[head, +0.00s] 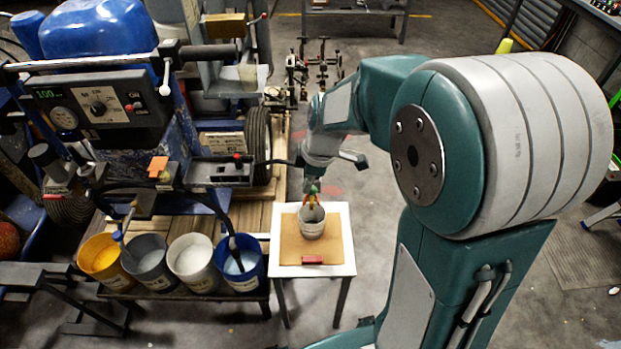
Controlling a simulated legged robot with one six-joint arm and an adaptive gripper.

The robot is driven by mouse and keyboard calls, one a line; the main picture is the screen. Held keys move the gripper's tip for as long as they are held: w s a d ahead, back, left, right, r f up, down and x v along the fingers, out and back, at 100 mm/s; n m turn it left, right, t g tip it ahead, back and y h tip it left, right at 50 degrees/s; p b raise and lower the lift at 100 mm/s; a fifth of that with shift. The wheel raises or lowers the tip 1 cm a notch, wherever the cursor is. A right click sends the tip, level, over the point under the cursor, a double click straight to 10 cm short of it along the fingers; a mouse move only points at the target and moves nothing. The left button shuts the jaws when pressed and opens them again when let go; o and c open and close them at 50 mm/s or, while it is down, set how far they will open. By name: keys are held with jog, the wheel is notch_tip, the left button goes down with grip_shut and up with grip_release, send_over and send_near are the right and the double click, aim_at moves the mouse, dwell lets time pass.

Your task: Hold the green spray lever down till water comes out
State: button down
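My gripper (312,184) is at the end of my arm, pointing down over a small grey bucket (312,228) on the table. Small green and orange parts show at the gripper, just above the bucket's rim. They are too small for me to tell which is gripper and which is the green spray lever. I cannot tell whether the fingers are open or shut. No water is visible coming out, and the bucket's inside is only partly visible.
The bucket stands on a brown mat on a small white table (341,266), with a red block (312,259) in front. Left are yellow, grey, white and blue (250,271) paint buckets and the striper machine (97,107).

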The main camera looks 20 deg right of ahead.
jog(key=shift+t+h, duration=0.3)
jog(key=shift+t, duration=0.5)
jog(key=shift+s+a+f, duration=0.1)
jog(key=shift+s+f, duration=0.15)
jog(key=shift+f, duration=0.4)
jog(key=shift+s+a+f, duration=0.1)
jog(key=shift+s+f, duration=0.15)
jog(key=shift+f, duration=0.35)
jog(key=shift+s+f, duration=0.25)
jog(key=shift+f, duration=0.4)
dwell(5.3)
